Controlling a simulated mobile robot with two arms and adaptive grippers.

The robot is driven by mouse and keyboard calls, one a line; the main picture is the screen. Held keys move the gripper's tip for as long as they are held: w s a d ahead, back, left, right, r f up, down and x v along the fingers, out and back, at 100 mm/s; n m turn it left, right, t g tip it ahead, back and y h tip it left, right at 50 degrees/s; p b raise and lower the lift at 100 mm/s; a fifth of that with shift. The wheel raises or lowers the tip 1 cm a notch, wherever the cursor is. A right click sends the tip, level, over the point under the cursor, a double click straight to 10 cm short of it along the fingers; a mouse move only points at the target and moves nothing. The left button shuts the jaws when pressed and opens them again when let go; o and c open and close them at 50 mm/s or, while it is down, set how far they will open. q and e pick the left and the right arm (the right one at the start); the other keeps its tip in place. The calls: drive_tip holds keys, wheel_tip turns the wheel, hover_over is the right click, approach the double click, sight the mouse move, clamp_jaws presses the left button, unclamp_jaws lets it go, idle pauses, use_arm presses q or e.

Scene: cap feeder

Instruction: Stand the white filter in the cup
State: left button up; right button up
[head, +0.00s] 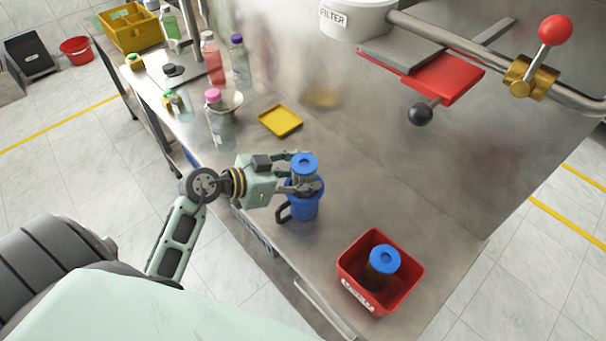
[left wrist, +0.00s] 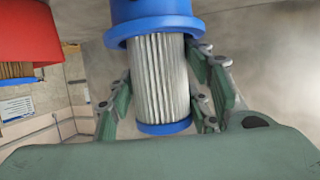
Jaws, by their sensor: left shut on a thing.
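The white filter (left wrist: 158,75) has pale pleats and blue end caps; its blue top (head: 304,163) shows in the head view. My left gripper (head: 303,186) is shut on it, with fingers on both sides in the left wrist view (left wrist: 160,92). The filter is upright above the blue cup (head: 304,207), which stands on the steel bench with its handle to the left. In the left wrist view, which looks upside down, the filter's lower end is hidden by the cup's rim (left wrist: 152,27). I cannot tell how deep it sits. My right gripper is not in view.
A red bin (head: 345,270) holding a dark filter (head: 380,268) stands right of the cup. Bottles (head: 218,120), a yellow tray (head: 281,120) and a white FILTER housing (head: 355,20) with a red-knobbed lever (head: 555,30) lie beyond. Bench between cup and tray is clear.

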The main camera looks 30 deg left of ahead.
use_arm(q)
drive_tip(key=shift+f, duration=0.15)
drive_tip(key=shift+s+f+p, duration=0.2)
drive_tip(key=shift+f+p, duration=0.1)
drive_tip(key=shift+f, duration=0.15)
drive_tip(key=shift+s+d+f, duration=0.15)
drive_tip(key=shift+f, duration=0.1)
drive_tip(key=o, duration=1.2)
drive_tip(key=shift+f, duration=0.1)
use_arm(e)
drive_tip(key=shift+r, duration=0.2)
use_arm(q)
drive_tip(key=shift+r+b, duration=0.5)
drive_tip(key=v, duration=1.2)
drive_tip(key=shift+w+a+r, duration=0.2)
drive_tip(key=shift+w+r, duration=0.15)
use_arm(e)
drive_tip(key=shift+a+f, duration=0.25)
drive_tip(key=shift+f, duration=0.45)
